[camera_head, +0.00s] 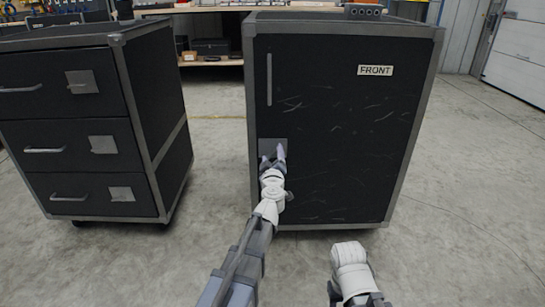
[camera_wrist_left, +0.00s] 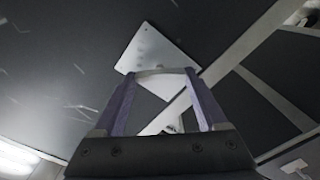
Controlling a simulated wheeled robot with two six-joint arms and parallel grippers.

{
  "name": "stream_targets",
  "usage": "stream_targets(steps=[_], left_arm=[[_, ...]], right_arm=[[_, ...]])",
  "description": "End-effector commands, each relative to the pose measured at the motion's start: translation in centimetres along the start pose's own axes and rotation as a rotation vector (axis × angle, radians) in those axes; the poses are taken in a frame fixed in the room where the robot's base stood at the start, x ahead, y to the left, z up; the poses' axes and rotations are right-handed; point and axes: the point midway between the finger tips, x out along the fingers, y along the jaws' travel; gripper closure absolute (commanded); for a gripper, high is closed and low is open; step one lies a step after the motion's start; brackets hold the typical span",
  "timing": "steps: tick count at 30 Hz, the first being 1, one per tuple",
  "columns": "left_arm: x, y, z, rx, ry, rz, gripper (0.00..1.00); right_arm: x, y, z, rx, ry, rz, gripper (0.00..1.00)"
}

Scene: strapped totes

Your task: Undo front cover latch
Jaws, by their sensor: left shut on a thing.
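The front cover (camera_head: 345,130) is the black door of the tall case, marked by a FRONT label (camera_head: 375,70). Its latch has a square grey metal plate (camera_head: 266,146) at the door's lower left edge. The plate also shows in the left wrist view (camera_wrist_left: 150,45). My left gripper (camera_head: 272,153) is at the plate, with its fingers pointing into it. In the left wrist view, the gripper (camera_wrist_left: 160,78) is shut on the latch, whose pale bar (camera_wrist_left: 163,71) spans between the fingertips. The fingers partly hide the latch in the head view. The door looks closed.
A long vertical handle (camera_head: 269,79) is above the latch. A black drawer case (camera_head: 75,128) on casters stands to the left, apart from the tall case. My right arm (camera_head: 350,270) is low in front, its gripper not visible. The floor (camera_head: 215,190) between the cases is clear.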

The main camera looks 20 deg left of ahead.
Motion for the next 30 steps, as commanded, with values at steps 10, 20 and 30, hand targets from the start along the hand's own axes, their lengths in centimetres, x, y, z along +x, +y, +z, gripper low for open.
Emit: stream_targets(steps=[10, 20, 30], left_arm=[[0.00, -0.15, 0.01, -0.329, 0.000, 0.000, 0.81], [-0.01, -0.24, 0.05, -0.604, 0.000, 0.000, 0.81], [-0.02, -0.29, 0.08, -0.777, 0.000, 0.000, 0.81]], right_arm=[[0.11, -0.01, -0.01, 0.000, 0.000, 0.000, 0.50], [0.20, -0.02, -0.01, 0.000, 0.000, 0.000, 0.50], [0.25, -0.03, -0.01, 0.000, 0.000, 0.000, 0.50]])
